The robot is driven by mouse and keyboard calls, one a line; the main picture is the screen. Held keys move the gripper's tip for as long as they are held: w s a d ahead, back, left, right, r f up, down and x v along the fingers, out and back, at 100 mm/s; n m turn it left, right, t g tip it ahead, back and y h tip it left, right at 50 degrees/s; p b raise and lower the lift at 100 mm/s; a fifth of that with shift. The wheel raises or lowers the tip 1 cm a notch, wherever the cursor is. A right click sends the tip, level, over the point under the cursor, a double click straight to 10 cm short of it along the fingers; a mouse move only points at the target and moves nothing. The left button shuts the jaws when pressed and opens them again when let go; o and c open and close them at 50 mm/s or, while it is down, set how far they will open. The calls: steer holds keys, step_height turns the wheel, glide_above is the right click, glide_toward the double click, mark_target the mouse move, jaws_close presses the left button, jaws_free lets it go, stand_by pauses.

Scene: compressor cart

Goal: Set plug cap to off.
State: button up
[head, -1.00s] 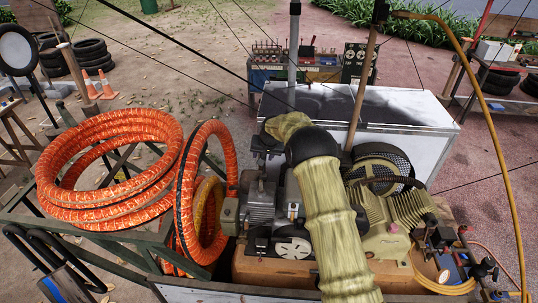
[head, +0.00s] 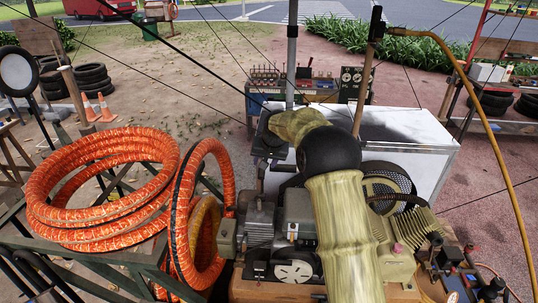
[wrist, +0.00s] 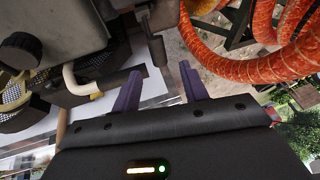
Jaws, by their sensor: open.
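My gripper (wrist: 160,68) is open in the wrist view, its two purple fingers spread with nothing gripped between them. Just beyond the fingertips, a dark rod with a thicker lower end (wrist: 157,52) hangs beside the grey engine housing. Left of the fingers, a bent cream lead runs into a dark grey sleeve (wrist: 105,82), which looks like the plug cap; its end lies near the left finger, apart from it as far as I can tell. In the head view my arm crosses the compressor (head: 297,218) and hides much of it. The cap is not distinguishable there.
Orange hose coils (head: 105,190) hang left of the engine and also show at upper right in the wrist view (wrist: 270,55). A white cabinet (head: 405,150) stands behind the compressor. A yellow hose (head: 490,130) arches at the right. A round black knob (wrist: 20,50) projects at left.

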steer(key=b+v, duration=0.1)
steer(key=v, duration=0.6)
steer(key=shift+s+r+b, duration=0.2)
steer(key=shift+b, duration=0.2)
steer(key=shift+c, duration=0.2)
